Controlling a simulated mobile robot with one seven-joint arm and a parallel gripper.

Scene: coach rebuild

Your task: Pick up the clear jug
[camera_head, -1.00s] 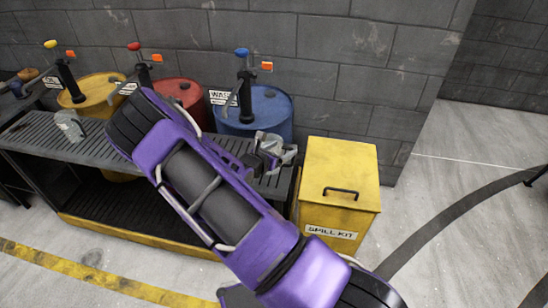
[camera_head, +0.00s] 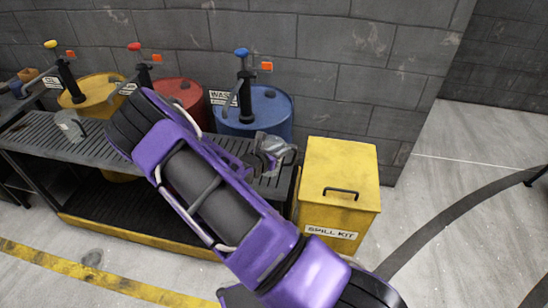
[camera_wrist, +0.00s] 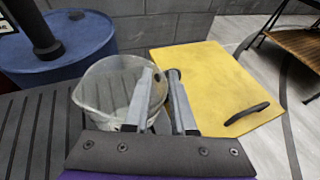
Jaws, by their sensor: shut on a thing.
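The clear jug (camera_wrist: 105,88) stands at the right end of the slatted bench in the wrist view, its open rim facing up. My gripper (camera_wrist: 163,82) is at the jug's right side, with its two fingers close together. It is shut on the jug, one finger overlapping the right wall in the picture and the other outside it. The exact contact is partly hidden by the fingers. In the head view, the jug (camera_head: 274,145) shows small beside my gripper (camera_head: 262,160), partly covered by it. I cannot tell any gap between the jug and the bench.
A yellow spill kit box (camera_head: 338,190) stands just right of the bench (camera_head: 60,150). Blue (camera_head: 265,115), red (camera_head: 182,97) and yellow (camera_head: 92,98) drums with pumps stand behind it. A grey jug (camera_head: 70,126) sits on the bench's left part.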

